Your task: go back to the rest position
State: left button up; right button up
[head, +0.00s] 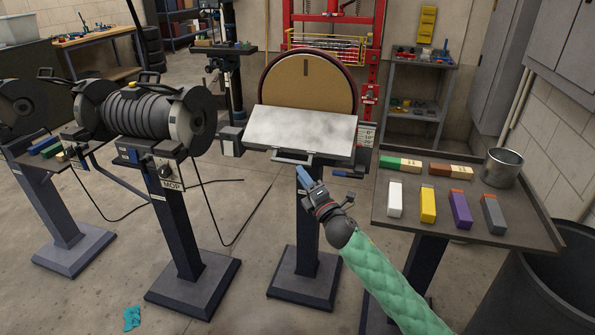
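My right gripper (306,180) is in the middle of the view, at the end of my green-sleeved arm. It is in front of and just below the grey table of the disc sander (300,130). A narrow blue piece shows at its tip. I cannot tell whether this is its fingers or something held, nor whether the fingers are open or shut. My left gripper is not in view.
At right, a tray table (430,232) bears several coloured blocks and a metal cup (502,167). A dark bin (545,285) stands below it. A blue rag (132,317) and black cables lie on the floor.

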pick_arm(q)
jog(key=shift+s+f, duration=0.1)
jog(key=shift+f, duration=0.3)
pick_arm(e)
jog(key=shift+s+d+f, duration=0.15)
jog(key=shift+s+d, duration=0.15)
jog(key=shift+s, duration=0.2)
